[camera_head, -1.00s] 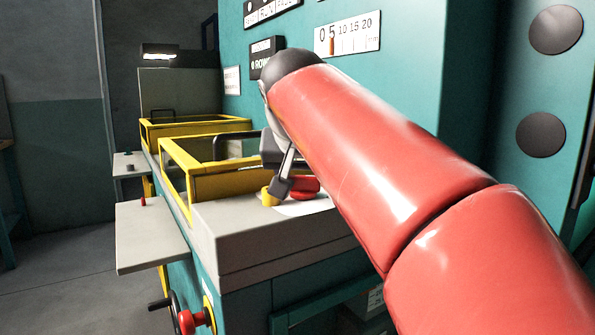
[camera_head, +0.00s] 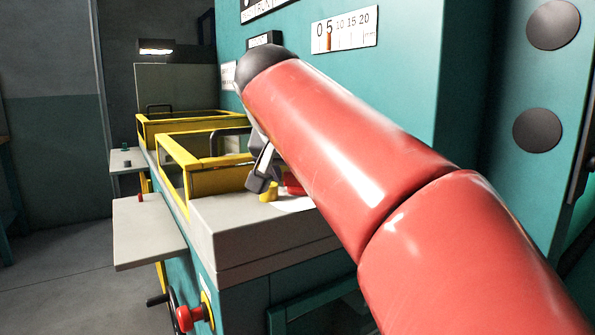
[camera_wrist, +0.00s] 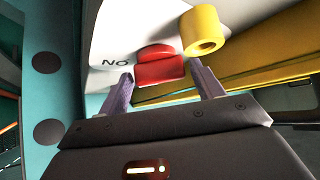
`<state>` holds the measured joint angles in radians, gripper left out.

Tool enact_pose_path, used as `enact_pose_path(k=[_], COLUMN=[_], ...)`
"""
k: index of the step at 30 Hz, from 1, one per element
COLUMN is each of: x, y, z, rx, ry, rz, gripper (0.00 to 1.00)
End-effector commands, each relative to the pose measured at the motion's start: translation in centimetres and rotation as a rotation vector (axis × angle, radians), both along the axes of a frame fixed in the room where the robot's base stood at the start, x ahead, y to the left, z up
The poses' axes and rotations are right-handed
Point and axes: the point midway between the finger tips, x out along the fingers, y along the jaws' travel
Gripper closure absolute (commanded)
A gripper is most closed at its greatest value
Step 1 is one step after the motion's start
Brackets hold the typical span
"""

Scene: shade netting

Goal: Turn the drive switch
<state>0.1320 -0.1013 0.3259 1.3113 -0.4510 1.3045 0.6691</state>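A red knob (camera_wrist: 158,67) with a raised bar sits on a white plate (camera_wrist: 112,40) lettered "NO" in the wrist view. A hollow yellow cylinder (camera_wrist: 202,32) stands beside it. In the head view the red knob (camera_head: 294,187) is partly hidden behind my arm, and the yellow cylinder (camera_head: 269,190) shows left of it. My gripper (camera_wrist: 160,70) is open, its two fingers spread to either side of the red knob in the wrist view. Nothing is held. I cannot tell whether a finger touches the knob. In the head view my gripper (camera_head: 259,180) is beside the yellow cylinder.
Yellow guard frames (camera_head: 190,150) rise from the grey machine top (camera_head: 235,232) at the left. A grey side shelf (camera_head: 150,232) carries a small red pin. A red handwheel knob (camera_head: 186,319) is low on the machine side. A teal wall panel (camera_head: 410,75) stands behind.

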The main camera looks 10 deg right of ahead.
Motion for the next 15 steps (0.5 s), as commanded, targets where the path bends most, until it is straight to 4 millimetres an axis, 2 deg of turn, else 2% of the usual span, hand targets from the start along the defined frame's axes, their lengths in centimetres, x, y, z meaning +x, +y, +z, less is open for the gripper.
enact_pose_path(k=[2, 11, 15], x=[0.0, -0.1, -1.0], y=[0.0, 0.1, 0.6], z=[0.0, 0.2, 1.3], rx=[0.000, -0.001, -0.001], ry=[0.000, -0.002, -0.005], rz=[0.000, 0.001, 0.003], gripper=[0.24, 0.24, 0.24])
